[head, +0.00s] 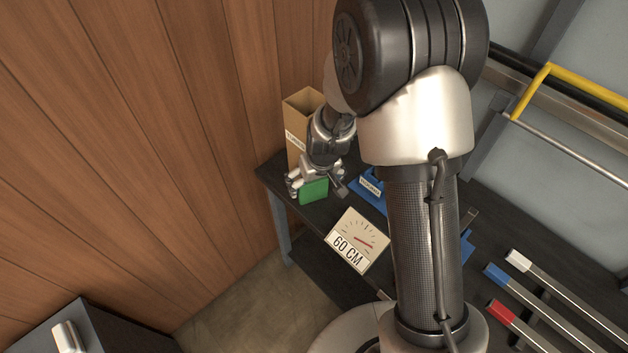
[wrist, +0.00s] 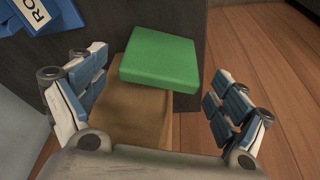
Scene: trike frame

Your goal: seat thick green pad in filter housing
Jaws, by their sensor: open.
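The thick green pad (head: 313,191) is at the far left end of the dark table, just below my gripper (head: 318,182). In the wrist view, the green pad (wrist: 160,57) is a rounded square block. It lies ahead of and between the spread fingers of my gripper (wrist: 155,98), with a visible gap to the right finger. My gripper is open and holds nothing. I cannot make out which thing is the filter housing; my arm hides part of the table.
A tall open cardboard box (head: 297,112) stands behind my gripper. A blue labelled bin (head: 371,187) is to its right. A "60 CM" gauge sign (head: 357,240) is at the table's front. Bars with white, blue and red ends (head: 548,290) lie at the right. A wooden wall (head: 150,130) closes the left.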

